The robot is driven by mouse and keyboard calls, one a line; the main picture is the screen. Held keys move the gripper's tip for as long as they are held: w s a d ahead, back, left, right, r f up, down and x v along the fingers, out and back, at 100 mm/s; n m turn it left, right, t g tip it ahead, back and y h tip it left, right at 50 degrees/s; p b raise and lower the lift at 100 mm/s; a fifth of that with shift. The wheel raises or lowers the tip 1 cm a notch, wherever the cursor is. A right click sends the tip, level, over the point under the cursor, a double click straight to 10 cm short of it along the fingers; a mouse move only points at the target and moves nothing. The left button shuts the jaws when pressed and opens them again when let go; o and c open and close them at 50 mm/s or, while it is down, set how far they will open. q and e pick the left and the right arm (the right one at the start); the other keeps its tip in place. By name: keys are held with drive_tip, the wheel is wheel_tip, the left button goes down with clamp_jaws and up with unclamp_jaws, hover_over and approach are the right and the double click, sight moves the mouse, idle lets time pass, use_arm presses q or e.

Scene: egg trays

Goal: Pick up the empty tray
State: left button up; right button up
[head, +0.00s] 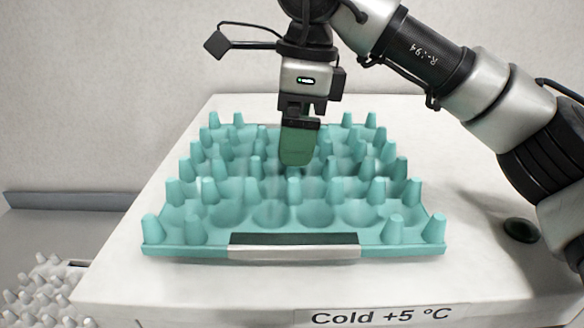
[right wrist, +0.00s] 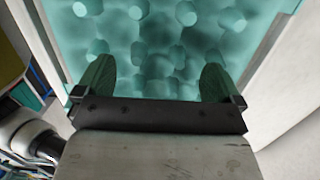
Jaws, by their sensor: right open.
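An empty teal egg tray (head: 215,207) with raised pegs and round hollows lies flat on a white surface in the head view. A black and pale strip runs along the middle of its front edge. My right gripper (head: 297,160) points down over the middle of the tray, with its green fingers in front of the pegs. In the right wrist view the tray (right wrist: 160,62) fills the upper part behind the two green fingers (right wrist: 158,85), which stand wide apart with nothing between them. Whether the fingertips touch the tray cannot be told. My left gripper is out of view.
The white box top (head: 480,235) under the tray carries a "Cold +5 °C" label (head: 380,315) at its front. A dark round recess (head: 521,229) is at the right. A pale tray (head: 40,290) sits lower at the left. Bare top shows right of the teal tray.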

drive_tip(key=shift+s+f, duration=0.1)
drive_tip(key=shift+f, duration=0.75)
drive_tip(key=shift+a, duration=0.1)
drive_tip(key=c, duration=1.3)
drive_tip(key=shift+r, duration=0.1)
drive_tip(key=shift+c, duration=0.2)
